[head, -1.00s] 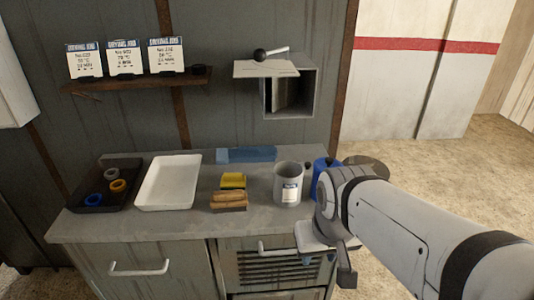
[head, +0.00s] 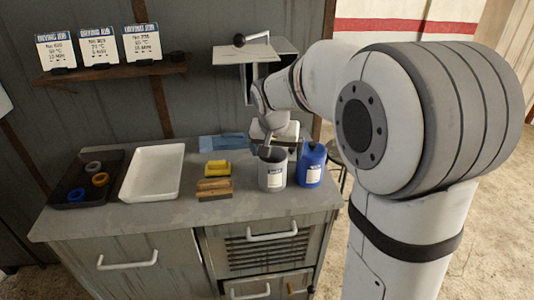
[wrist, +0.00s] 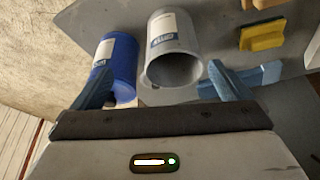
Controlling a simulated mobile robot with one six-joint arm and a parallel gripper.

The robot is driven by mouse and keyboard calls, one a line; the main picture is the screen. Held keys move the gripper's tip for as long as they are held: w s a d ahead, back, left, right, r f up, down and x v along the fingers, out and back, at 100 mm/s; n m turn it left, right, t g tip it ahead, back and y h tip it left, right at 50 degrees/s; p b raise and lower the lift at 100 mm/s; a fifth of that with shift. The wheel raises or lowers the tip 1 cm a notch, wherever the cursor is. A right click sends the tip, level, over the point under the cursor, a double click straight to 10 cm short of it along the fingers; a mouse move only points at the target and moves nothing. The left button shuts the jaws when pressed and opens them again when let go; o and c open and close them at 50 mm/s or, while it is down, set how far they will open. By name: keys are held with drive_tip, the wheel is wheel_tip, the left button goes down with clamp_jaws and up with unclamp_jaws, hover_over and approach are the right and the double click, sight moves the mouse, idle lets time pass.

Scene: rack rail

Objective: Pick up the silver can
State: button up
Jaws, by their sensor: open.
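The silver can (head: 272,175) stands upright on the counter, open at the top, with a white and blue label. In the wrist view the silver can (wrist: 174,64) shows between and beyond the two blue fingers, a bit right of centre. My gripper (wrist: 157,82) is open and empty. In the head view my gripper (head: 271,143) is over the back of the can's rim; its far finger is partly hidden. I cannot tell whether it touches the can.
A blue container (head: 311,165) stands close beside the can, on its right. A brown-handled brush (head: 214,188), yellow block (head: 217,168), blue flat item (head: 222,142), white tray (head: 153,172) and dark tray (head: 72,197) with rings are to the left.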

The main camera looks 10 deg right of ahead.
approach(273, 160)
drive_tip(key=shift+m, duration=0.4)
drive_tip(key=f, duration=0.2)
drive_tip(key=f+p, duration=0.1)
drive_tip(key=f, duration=0.1)
drive_tip(key=d+f, duration=0.1)
drive_tip(key=f, duration=0.1)
drive_tip(key=shift+w+f, duration=0.15)
drive_tip(key=shift+f, duration=0.2)
drive_tip(key=shift+c, duration=0.3)
drive_tip(key=c, duration=1.1)
